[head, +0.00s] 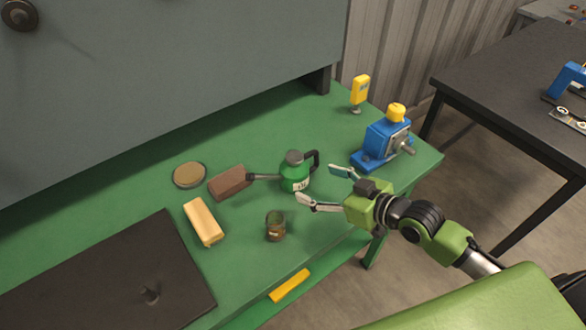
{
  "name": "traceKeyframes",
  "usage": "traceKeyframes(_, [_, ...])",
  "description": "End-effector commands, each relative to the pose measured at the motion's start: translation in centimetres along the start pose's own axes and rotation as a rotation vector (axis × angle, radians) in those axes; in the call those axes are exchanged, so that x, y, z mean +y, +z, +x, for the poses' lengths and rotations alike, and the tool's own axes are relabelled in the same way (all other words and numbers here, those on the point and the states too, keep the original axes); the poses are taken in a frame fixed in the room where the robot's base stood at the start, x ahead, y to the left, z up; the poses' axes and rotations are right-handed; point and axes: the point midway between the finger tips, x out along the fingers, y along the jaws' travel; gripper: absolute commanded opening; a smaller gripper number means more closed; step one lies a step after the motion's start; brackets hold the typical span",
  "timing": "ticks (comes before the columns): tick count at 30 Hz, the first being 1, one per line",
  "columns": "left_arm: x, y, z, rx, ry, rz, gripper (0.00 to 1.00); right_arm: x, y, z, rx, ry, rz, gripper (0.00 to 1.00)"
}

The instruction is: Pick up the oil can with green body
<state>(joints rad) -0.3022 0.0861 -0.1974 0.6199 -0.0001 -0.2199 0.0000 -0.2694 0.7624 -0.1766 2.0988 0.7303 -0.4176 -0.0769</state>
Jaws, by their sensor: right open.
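The oil can with the green body (292,178) stands upright on the green bench in the head view. It has a grey cap, a pale label, a dark handle on its right side and a thin dark spout pointing left. My right gripper (320,187) comes in from the right. Its two fingers are spread, with the tips close to the can's right side. I cannot tell if a finger touches it. My left gripper does not show.
A brown block (230,183) lies by the spout tip. A round tin (189,175), a tan block (203,222) and a small dark cup (275,226) stand nearby. A blue machine (382,145) and a yellow device (360,90) are behind right. A dark plate (110,275) lies front left.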

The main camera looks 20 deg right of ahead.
Motion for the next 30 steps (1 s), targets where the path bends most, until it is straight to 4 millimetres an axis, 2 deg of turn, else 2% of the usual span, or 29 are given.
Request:
traceKeyframes(3, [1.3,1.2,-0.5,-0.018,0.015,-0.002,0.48,0.1,-0.3,2.2,0.004,0.002,0.002,0.74])
traceKeyframes(7, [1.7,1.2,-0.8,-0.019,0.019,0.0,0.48,0.1,-0.2,4.2,0.002,0.002,0.003,0.74])
traceKeyframes(17, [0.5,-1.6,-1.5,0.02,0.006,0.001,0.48,0.2,0.0,6.6,0.0,0.001,0.003,0.74])
traceKeyframes(24, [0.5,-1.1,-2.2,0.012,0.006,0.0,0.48,0.4,0.3,9.7,0.0,0.001,0.002,0.74])
traceKeyframes(30, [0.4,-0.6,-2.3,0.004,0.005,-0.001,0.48,0.4,0.5,10.5,-0.001,0.002,0.0,0.74])
